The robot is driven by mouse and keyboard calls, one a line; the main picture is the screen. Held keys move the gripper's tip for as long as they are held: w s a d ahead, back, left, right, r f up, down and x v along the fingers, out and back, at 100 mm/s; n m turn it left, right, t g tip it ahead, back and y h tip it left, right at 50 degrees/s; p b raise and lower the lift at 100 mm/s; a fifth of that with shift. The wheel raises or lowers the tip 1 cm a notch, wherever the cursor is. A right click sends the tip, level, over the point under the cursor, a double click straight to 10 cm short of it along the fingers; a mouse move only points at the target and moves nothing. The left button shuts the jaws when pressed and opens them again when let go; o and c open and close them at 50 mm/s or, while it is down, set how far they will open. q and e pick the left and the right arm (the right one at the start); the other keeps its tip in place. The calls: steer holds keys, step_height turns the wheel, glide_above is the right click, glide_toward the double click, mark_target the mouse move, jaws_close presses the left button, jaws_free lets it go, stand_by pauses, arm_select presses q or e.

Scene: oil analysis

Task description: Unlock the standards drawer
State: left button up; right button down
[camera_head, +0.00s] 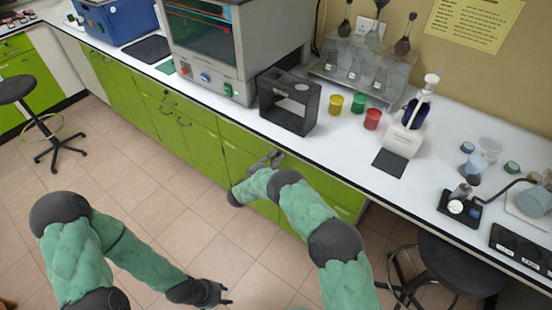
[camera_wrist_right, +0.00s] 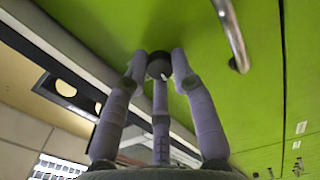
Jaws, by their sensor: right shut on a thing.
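The drawer front (camera_wrist_right: 110,20) is green and fills the top of the right wrist view, with a metal bar handle (camera_wrist_right: 231,38) to the right of the fingers. My right gripper (camera_wrist_right: 160,68) is shut on a small dark round piece (camera_wrist_right: 159,64) against this front. It looks like a key head or lock knob, but the fingers hide most of it. In the head view my right gripper (camera_head: 268,161) is at the green cabinet fronts under the bench edge. My left gripper (camera_head: 222,293) hangs over the floor, empty, with its fingers apart.
The white bench top (camera_head: 345,150) holds a dark box frame (camera_head: 289,102), yellow, green and red cups, a glassware rack (camera_head: 362,68) and an oven (camera_head: 232,50). A stool (camera_head: 460,262) stands near the bench at right.

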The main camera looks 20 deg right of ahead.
steer(key=shift+w+a+r+n, duration=0.15)
steer(key=shift+w+r+n, duration=0.15)
steer(key=shift+n, duration=0.2)
steer(key=c, duration=1)
jaws_free()
steer(key=shift+a, duration=0.1)
steer(key=shift+f, duration=0.2)
steer(key=shift+s, duration=0.1)
steer(key=v, duration=1.2)
